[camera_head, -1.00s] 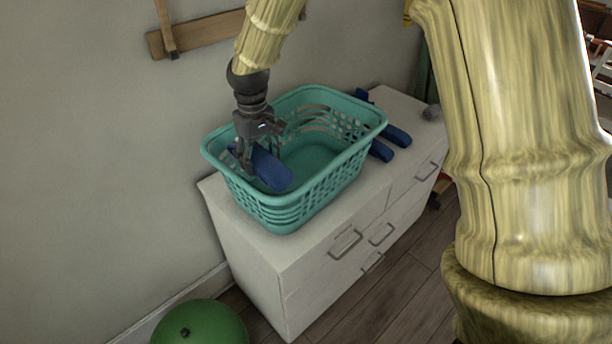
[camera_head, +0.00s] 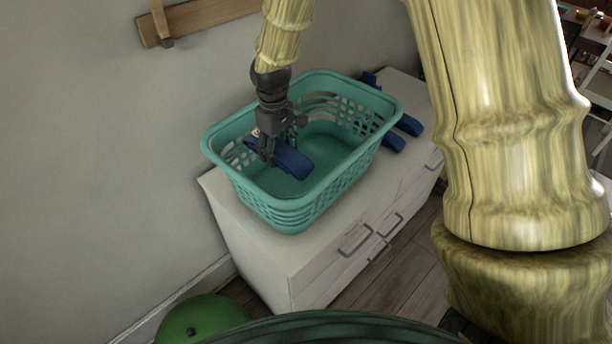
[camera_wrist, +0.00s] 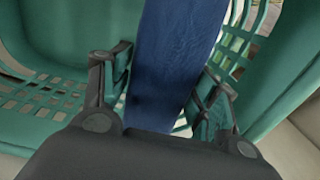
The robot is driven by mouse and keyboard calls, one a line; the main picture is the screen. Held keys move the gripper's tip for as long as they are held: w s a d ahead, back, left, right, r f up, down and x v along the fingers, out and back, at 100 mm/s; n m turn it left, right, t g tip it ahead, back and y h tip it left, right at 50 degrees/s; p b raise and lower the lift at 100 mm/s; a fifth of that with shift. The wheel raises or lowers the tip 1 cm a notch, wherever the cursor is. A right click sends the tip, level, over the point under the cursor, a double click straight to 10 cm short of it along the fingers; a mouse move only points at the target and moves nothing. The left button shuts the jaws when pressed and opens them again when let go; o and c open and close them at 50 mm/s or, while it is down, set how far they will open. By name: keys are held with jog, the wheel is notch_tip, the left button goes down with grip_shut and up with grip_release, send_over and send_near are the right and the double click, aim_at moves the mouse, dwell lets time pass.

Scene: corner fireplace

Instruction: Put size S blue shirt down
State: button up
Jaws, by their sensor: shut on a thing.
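A folded blue shirt (camera_head: 290,160) is in my gripper (camera_head: 268,158), inside the teal laundry basket (camera_head: 300,216). The wrist view shows the blue shirt (camera_wrist: 172,60) between the two fingers of my gripper (camera_wrist: 165,95), with the basket wall (camera_wrist: 50,100) around it. I cannot tell whether the shirt touches the basket floor. Its size label is not readable.
The basket stands on a white dresser (camera_head: 265,255) against the wall. More folded blue cloth (camera_head: 408,126) lies on the dresser top behind the basket. A green ball (camera_head: 200,318) is on the floor at lower left.

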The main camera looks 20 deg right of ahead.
jog(key=b, duration=0.2)
send_over(283, 197)
notch_tip(283, 197, down, 8)
jog(key=shift+w+f+p, duration=0.1)
jog(key=shift+f+p, duration=1.45)
jog(key=shift+f, duration=3.6)
jog(key=shift+f, duration=0.15)
jog(key=o, duration=1.1)
jog(key=shift+r+b, duration=1.95)
jog(key=shift+r, duration=4.2)
